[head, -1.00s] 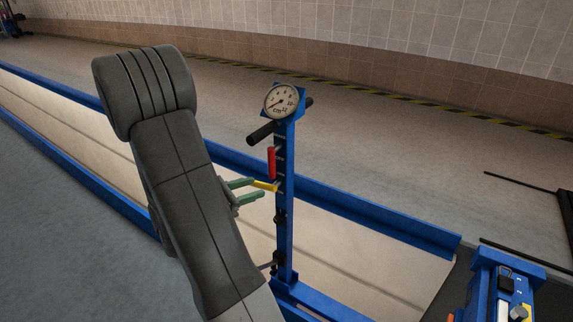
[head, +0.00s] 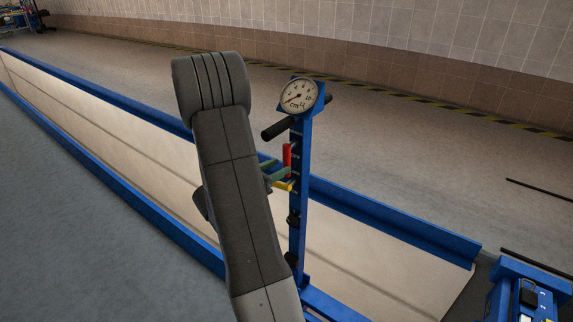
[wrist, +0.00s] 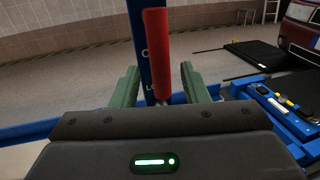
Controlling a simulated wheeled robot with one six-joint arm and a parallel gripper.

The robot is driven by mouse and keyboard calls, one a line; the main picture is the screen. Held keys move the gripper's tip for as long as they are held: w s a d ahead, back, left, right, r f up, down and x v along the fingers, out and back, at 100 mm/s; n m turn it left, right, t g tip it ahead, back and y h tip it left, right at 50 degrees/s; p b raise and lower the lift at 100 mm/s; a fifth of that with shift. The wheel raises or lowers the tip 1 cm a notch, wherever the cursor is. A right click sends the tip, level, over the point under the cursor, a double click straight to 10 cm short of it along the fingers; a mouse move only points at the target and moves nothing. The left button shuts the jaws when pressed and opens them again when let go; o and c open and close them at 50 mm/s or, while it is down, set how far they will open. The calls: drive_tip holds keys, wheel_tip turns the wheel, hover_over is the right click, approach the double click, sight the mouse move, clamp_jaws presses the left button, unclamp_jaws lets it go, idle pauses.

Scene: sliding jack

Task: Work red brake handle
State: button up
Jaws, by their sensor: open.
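The red brake handle (head: 287,155) stands upright on the blue column (head: 300,215), below the round dial gauge (head: 298,95) and the black crossbar grip. A yellow lever (head: 284,186) sticks out just below it. My gripper (head: 272,170) has green fingers and is at the column, partly hidden behind my arm. In the wrist view the red handle (wrist: 157,55) rises between the two green fingers of my gripper (wrist: 160,88), which are spread with a gap on each side.
A blue rail (head: 390,222) runs along the pit beside the column. A blue unit with controls (head: 525,290) stands at the lower right, and also in the wrist view (wrist: 277,108). The floor behind the column is clear up to the tiled wall.

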sight(284, 165)
drive_tip(key=shift+x, duration=2)
clamp_jaws()
